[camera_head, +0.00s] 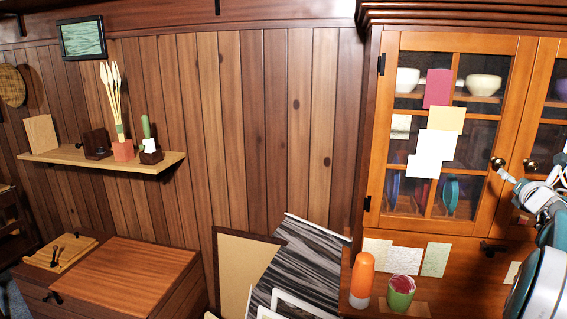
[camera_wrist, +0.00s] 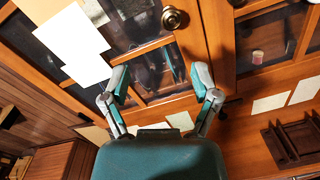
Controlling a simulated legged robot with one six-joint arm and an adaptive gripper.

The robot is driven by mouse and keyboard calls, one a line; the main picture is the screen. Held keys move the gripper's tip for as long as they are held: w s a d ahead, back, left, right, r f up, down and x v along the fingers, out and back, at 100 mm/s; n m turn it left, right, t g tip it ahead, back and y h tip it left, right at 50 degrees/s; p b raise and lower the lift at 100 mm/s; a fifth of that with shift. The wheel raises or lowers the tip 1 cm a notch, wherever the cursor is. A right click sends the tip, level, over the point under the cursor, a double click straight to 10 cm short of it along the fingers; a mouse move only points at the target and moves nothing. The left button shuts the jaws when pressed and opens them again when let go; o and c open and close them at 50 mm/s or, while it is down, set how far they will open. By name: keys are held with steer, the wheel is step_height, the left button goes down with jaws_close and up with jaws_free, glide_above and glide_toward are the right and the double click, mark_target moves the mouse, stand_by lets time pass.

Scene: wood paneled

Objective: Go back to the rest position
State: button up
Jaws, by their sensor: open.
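My gripper (camera_head: 530,190) is at the right edge of the head view, in front of the wooden cabinet (camera_head: 390,150) and near its door knob (camera_head: 498,163). In the wrist view my gripper (camera_wrist: 159,80) has its two fingers spread wide apart with nothing between them. The knob (camera_wrist: 172,18) shows beyond the fingertips, up and slightly right of the middle; I cannot tell whether anything touches. The glass cabinet door (camera_wrist: 150,60) fills the space behind the fingers.
An orange-capped bottle (camera_head: 362,280) and a green and red cup (camera_head: 400,292) stand on the cabinet ledge. Paper notes (camera_head: 436,145) hang on the door. A wall shelf (camera_head: 100,160) and a wooden chest (camera_head: 125,275) are at left. A dark wooden rack (camera_wrist: 292,142) lies right in the wrist view.

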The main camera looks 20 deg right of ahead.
steer(key=w+a+r+m+g, duration=0.1)
steer(key=w+a+r+m, duration=0.2)
steer(key=a, duration=0.4)
steer(key=w+a+r+m, duration=0.1)
steer(key=w+a+m, duration=0.1)
steer(key=a+m, duration=0.4)
steer(key=a+f+m+g, duration=0.2)
steer(key=a+m, duration=0.4)
steer(key=a, duration=1)
steer(key=s+a+f+m+g+y, duration=0.2)
steer(key=s+a+f, duration=0.4)
steer(key=a, duration=0.4)
steer(key=s+a+f+m+g+y, duration=0.2)
steer(key=s+a+f+m+y, duration=0.2)
steer(key=s+a, duration=0.4)
steer(key=s+a+f+m+g+y, duration=0.2)
steer(key=s+a+f, duration=0.5)
steer(key=a, duration=0.5)
steer(key=shift+s+a+f+m+g+y, duration=0.15)
steer(key=shift+a+f+m+g+y, duration=0.15)
steer(key=shift+f+m+y, duration=0.65)
steer(key=shift+r+m, duration=0.25)
steer(key=shift+r, duration=0.15)
steer(key=c, duration=0.3)
steer(key=shift+d, duration=0.15)
